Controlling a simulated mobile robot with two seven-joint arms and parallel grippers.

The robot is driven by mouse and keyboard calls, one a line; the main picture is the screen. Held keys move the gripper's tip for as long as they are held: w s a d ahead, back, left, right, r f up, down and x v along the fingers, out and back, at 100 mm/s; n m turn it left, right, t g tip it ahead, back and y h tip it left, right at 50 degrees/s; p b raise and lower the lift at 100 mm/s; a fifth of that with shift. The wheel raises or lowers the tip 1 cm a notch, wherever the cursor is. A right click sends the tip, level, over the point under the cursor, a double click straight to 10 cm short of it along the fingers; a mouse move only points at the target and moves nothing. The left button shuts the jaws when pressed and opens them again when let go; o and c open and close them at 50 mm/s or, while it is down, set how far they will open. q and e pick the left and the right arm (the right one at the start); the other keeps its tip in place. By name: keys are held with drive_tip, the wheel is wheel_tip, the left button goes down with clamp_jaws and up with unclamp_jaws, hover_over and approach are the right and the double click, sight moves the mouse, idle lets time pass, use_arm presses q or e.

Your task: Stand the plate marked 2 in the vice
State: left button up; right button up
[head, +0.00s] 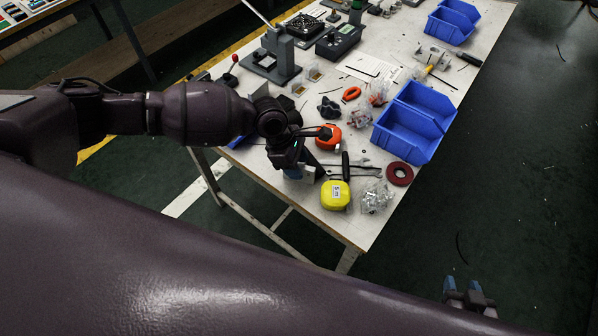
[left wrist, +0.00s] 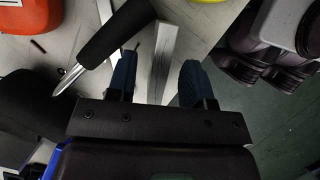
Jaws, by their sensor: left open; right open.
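My left gripper (head: 298,172) is open over the near end of the white table. In the left wrist view its two blue fingers (left wrist: 158,68) stand on either side of a narrow pale grey piece (left wrist: 166,48), with a gap at the right finger. This piece may be the plate seen edge-on; no number shows on it. A pale piece (head: 309,173) also shows beside the gripper in the head view. I cannot identify the vice with certainty. My right gripper (head: 468,294) is open and empty, low over the floor beyond the table's right edge.
Blue bins (head: 408,127) line the right edge. A grey stand (head: 275,62) is farther back.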

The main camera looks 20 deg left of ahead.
use_arm(q)
drive_tip(key=shift+d+f, duration=0.15)
drive_tip(key=shift+f, duration=0.35)
clamp_jaws()
drive_tip(key=shift+r, duration=0.1)
